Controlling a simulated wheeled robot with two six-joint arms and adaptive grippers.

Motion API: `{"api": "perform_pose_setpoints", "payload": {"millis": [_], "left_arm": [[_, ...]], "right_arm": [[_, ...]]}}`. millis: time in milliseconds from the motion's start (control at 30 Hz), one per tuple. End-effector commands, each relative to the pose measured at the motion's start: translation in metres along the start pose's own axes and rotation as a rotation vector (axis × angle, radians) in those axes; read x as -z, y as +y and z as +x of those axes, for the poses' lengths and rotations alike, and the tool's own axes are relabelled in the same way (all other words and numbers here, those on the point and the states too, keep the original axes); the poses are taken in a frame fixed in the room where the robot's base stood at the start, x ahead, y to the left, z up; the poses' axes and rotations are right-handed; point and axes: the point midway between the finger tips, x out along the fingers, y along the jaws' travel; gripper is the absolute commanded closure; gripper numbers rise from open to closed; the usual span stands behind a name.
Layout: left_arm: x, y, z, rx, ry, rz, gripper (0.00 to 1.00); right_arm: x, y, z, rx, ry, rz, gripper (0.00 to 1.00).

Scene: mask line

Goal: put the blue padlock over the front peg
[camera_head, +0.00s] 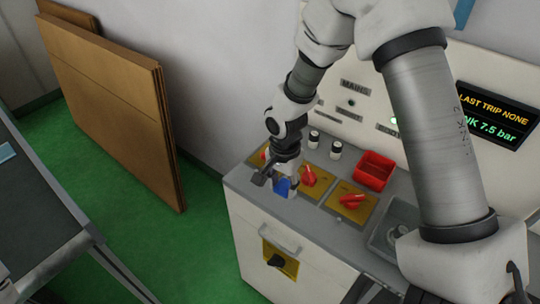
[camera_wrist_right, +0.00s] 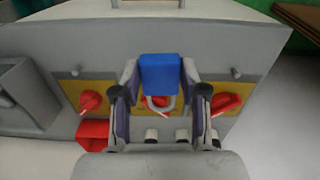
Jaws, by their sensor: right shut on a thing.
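The blue padlock (camera_head: 282,187) is held in my right gripper (camera_head: 284,180) over the left part of the grey console top. In the right wrist view the blue body of the padlock (camera_wrist_right: 160,72) sits between the two fingertips of the right gripper (camera_wrist_right: 160,82). Its grey shackle (camera_wrist_right: 172,106) points down the picture, towards the red switch handles. Small pegs show on the console's front strip, one on the left (camera_wrist_right: 75,72) and one on the right (camera_wrist_right: 237,72). Any peg under the padlock is hidden. My left gripper is not in view.
Red switch handles (camera_head: 352,201) stand on yellow plates beside the gripper. A red bin (camera_head: 374,170), dark-capped knobs (camera_head: 336,149) and a grey tray (camera_head: 385,238) are farther right. Brown boards (camera_head: 115,95) lean at the wall.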

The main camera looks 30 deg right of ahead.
Motion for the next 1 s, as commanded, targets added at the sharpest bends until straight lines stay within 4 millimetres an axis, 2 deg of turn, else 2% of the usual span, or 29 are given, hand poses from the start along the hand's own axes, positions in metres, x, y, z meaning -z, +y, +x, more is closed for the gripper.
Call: {"api": "perform_pose_setpoints", "payload": {"millis": [67,267,700,1000], "left_arm": [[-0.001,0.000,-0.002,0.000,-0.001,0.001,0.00],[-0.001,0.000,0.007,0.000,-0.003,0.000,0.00],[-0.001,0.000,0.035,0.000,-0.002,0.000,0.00],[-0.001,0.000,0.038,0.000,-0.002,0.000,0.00]], "right_arm": [[0.001,0.003,-0.002,0.001,-0.002,0.041,0.88],[0.001,0.003,0.008,0.001,-0.001,0.050,0.88],[0.001,0.003,0.043,0.001,-0.001,0.049,0.88],[0.001,0.002,0.048,0.002,0.000,0.049,0.88]]}}
